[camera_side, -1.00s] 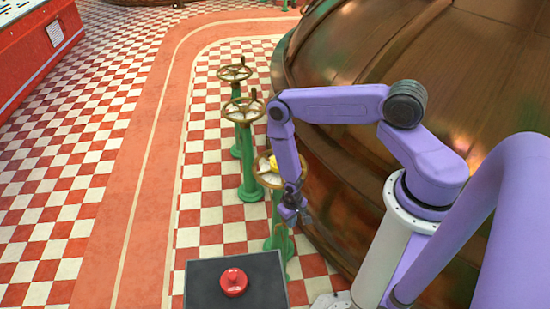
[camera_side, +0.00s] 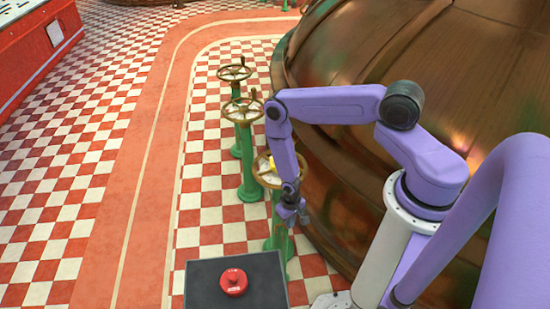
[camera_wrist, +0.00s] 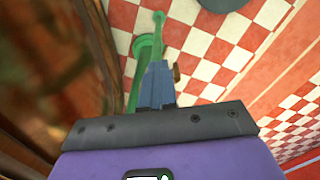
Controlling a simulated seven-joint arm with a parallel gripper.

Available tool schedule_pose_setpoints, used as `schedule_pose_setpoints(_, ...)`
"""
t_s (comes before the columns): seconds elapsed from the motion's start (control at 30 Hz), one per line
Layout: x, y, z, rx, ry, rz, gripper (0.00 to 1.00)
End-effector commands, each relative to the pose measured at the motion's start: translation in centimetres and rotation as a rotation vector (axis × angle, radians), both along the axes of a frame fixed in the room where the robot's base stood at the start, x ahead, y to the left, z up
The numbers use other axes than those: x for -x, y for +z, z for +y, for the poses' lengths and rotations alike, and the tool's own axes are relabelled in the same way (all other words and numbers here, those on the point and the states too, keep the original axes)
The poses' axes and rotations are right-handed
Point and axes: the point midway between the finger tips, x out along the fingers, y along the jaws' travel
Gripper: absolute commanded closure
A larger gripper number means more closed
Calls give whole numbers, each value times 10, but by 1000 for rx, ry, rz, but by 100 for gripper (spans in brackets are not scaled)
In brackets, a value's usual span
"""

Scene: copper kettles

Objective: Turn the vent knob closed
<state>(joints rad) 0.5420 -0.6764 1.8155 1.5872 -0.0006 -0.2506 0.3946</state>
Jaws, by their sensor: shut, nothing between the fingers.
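A red knob (camera_side: 233,282) sits on top of a dark box (camera_side: 205,296) at the bottom of the side view. My gripper (camera_side: 297,221) is up and to the right of the knob, apart from it, pointing down in front of a green post (camera_side: 276,238). In the wrist view my gripper's blue-grey fingers (camera_wrist: 157,88) are together with nothing between them. The knob cannot be made out in the wrist view. Which way the knob is set is too small to tell.
Green posts with brass handwheels (camera_side: 243,108) stand in a row left of my arm. A large copper kettle (camera_side: 340,50) fills the right side. A red-and-white checkered floor (camera_side: 60,185) and a red path (camera_side: 120,210) lie open at left.

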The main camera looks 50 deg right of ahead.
Motion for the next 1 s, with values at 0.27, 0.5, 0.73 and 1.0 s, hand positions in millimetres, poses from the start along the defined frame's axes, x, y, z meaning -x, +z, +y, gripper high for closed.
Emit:
schedule_pose_setpoints(0.27, -5, 2, 5, -3, -6, -26, 100)
schedule_pose_setpoints(0.5, -2, 19, 5, -2, -4, -19, 100)
schedule_pose_setpoints(0.73, 0, 42, 5, -1, -3, -15, 100)
schedule_pose_setpoints(1.0, 1, 61, 5, -2, -2, -12, 100)
